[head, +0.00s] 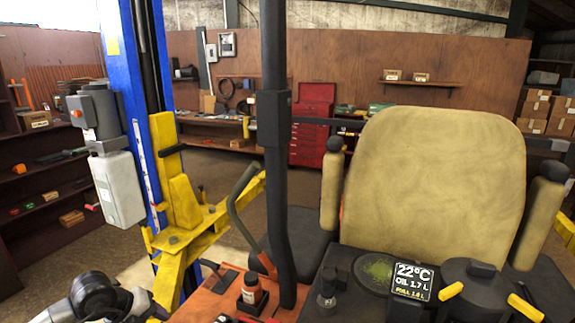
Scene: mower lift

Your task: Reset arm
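Part of my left arm, a dark rounded joint and grey links, shows at the bottom left corner. The fingers of my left gripper are not visible. My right arm and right gripper do not show. A mower with a worn tan seat (430,175) fills the right half, with a black upright post (274,130) in front of it. A blue lift column (130,110) with yellow lift arms (192,240) stands to the left.
A display (411,281) reads 22°C, oil 1.7 L, full 1.8 L. Beside it is a black part with yellow handles (470,275). A small bottle (252,288) stands on the orange deck. A red tool chest (312,125) and shelves line the back; the floor between is partly open.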

